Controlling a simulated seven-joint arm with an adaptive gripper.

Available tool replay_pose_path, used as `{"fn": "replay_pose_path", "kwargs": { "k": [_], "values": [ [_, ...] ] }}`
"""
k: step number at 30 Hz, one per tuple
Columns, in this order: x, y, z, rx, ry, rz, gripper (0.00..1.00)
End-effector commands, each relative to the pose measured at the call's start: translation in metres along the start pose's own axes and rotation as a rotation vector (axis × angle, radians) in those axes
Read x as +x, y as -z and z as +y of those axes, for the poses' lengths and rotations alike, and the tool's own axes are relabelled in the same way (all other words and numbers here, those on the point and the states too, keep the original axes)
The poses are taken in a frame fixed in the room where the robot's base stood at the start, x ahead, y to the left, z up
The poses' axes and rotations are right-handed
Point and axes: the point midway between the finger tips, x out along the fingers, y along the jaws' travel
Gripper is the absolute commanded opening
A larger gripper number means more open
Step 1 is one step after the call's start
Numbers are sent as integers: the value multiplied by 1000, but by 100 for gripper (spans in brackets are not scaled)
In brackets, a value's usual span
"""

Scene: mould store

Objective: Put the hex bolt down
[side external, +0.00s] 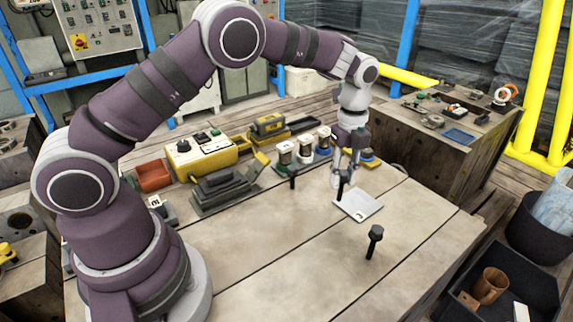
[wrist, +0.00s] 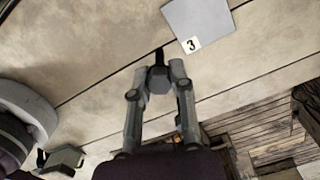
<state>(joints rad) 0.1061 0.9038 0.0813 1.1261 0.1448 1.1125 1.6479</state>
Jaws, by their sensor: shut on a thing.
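My gripper (side external: 343,178) is shut on a dark hex bolt (side external: 340,190), held upright with its shank down, by the left edge of a pale plate (side external: 362,206). In the wrist view the fingers (wrist: 159,74) close on the bolt's grey hex head (wrist: 159,80). Its dark shank shows just beyond, beside the corner of the plate (wrist: 198,20), which has a "3" label. I cannot tell whether the bolt's tip touches the table. A second dark bolt (side external: 374,241) stands head-up to the front right, and another (side external: 293,179) stands to the left of my gripper.
The wooden table (side external: 270,235) is clear in front. A grey machine vice (side external: 222,190), a yellow control box (side external: 200,153), a red-brown bin (side external: 154,176) and several spools (side external: 304,150) stand behind and left. A dark tray (side external: 535,285) sits lower at the right.

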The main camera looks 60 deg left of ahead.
Motion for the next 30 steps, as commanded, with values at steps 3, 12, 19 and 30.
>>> {"fn": "replay_pose_path", "kwargs": {
  "k": [3,12,19,30],
  "values": [
    [2,-3,-16,3,1,-4,0],
    [4,-5,-28,-1,2,0,0],
    [38,-4,-28,0,2,0,0],
    [40,-5,-28,-1,4,-1,32]
  ]
}}
